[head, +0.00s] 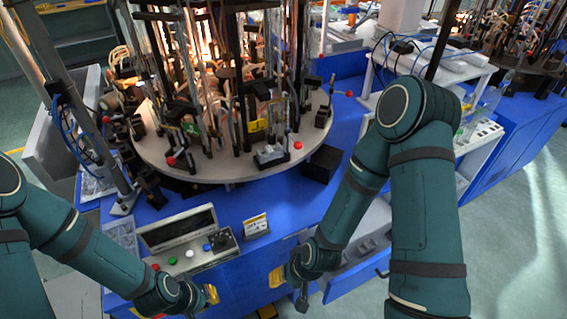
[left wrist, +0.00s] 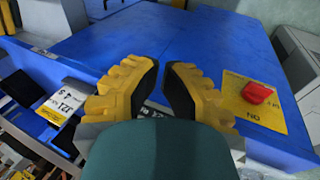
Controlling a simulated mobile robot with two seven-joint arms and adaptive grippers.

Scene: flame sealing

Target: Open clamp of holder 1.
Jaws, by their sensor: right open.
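Several holders stand around a round pale turntable (head: 230,171) in the head view. Red ball knobs show at its edge, one at the front right (head: 298,145) and one at the front left (head: 171,161). A small metal fixture (head: 269,155) sits beside the front right knob. I cannot tell which holder is number 1 or how its clamp stands. My right gripper (head: 290,285) is open and empty, low in front of the blue bench, apart from the holders. My left gripper (head: 182,302) is low at the bottom left; its fingers (left wrist: 162,85) are apart and empty in the left wrist view.
A red switch (left wrist: 257,93) on a yellow plate shows in the left wrist view. An open drawer (head: 362,255) lies behind my right arm.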

